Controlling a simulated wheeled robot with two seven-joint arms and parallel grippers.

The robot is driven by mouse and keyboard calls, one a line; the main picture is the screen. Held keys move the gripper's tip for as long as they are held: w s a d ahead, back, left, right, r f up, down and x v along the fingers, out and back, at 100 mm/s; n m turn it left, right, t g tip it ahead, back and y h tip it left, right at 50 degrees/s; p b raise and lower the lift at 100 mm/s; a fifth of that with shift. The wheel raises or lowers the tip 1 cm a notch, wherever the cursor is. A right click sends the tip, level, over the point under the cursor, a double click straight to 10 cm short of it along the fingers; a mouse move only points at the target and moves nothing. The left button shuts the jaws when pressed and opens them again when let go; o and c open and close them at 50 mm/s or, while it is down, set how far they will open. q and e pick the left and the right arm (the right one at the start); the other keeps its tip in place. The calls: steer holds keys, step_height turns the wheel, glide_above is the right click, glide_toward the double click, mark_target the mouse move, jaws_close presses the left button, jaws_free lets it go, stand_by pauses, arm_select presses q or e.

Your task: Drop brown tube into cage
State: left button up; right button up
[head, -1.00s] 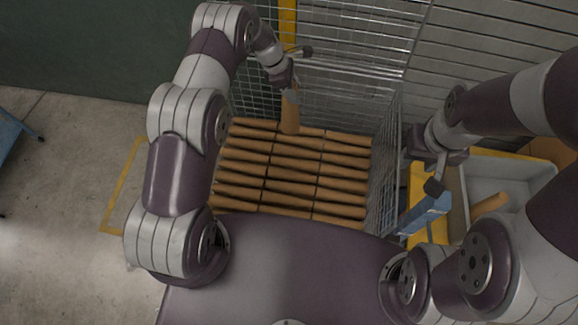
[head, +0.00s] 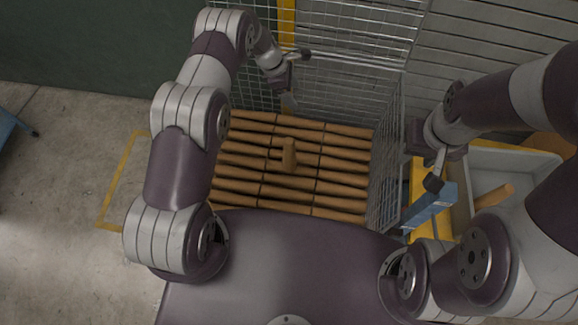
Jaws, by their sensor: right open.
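A brown tube (head: 289,155) is inside the wire cage (head: 387,180), over the rows of brown slats or tubes (head: 250,172). It is seen nearly end-on, below and apart from my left gripper (head: 289,92). Whether it touches the rows is not clear. My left gripper is open and empty above the back part of the cage. Another brown tube (head: 494,196) leans in the grey bin (head: 505,160) at the right. My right gripper (head: 436,172) is open, left of that bin, above a blue part (head: 430,208).
The mesh walls of the cage stand behind and to the right of the rows. A yellow post (head: 287,22) rises behind it. A yellow surface (head: 420,172) lies between cage and grey bin. Concrete floor (head: 60,170) on the left is mostly free.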

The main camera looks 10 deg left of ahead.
arm_select(q)
steer(key=b+v, duration=0.4)
steer(key=v, duration=0.8)
steer(key=shift+r, duration=0.35)
